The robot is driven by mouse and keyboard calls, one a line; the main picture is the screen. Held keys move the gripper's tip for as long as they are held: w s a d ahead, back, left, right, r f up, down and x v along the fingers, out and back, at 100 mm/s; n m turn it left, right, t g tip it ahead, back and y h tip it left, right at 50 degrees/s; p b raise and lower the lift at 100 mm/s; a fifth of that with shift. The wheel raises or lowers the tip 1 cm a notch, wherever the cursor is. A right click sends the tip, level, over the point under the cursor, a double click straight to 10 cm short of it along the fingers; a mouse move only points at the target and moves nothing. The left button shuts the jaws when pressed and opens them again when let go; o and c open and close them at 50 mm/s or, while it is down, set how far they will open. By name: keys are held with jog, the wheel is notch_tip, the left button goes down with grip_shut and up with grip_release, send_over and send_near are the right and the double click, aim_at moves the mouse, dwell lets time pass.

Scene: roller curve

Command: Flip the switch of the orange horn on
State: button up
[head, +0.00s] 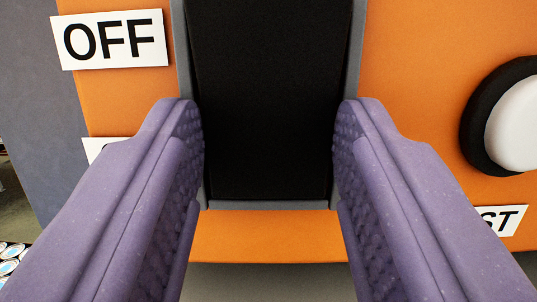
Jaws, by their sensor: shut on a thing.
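The orange horn's panel (430,60) fills most of the head view. Its black rocker switch (272,60) stands in a grey frame at the centre, and its top is cut off by the picture's edge. A white OFF label (109,40) is at the upper left of the switch. A second white label (95,148) lower down is mostly hidden by my left finger. My gripper (268,150) has its two purple fingers at either side of the switch's lower part, shut on it. Which way the rocker is tilted I cannot tell.
A round white button (515,125) with a black ring is at the right edge of the panel. Below it is a white label (503,220) ending in "ST", partly behind my right finger. A grey surface (30,100) lies at the left.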

jog(key=o, duration=1.1)
jog(key=shift+c, duration=0.2)
jog(key=b+v, duration=0.2)
jog(key=v, duration=0.6)
jog(key=shift+b, duration=0.4)
jog(key=shift+w, duration=0.1)
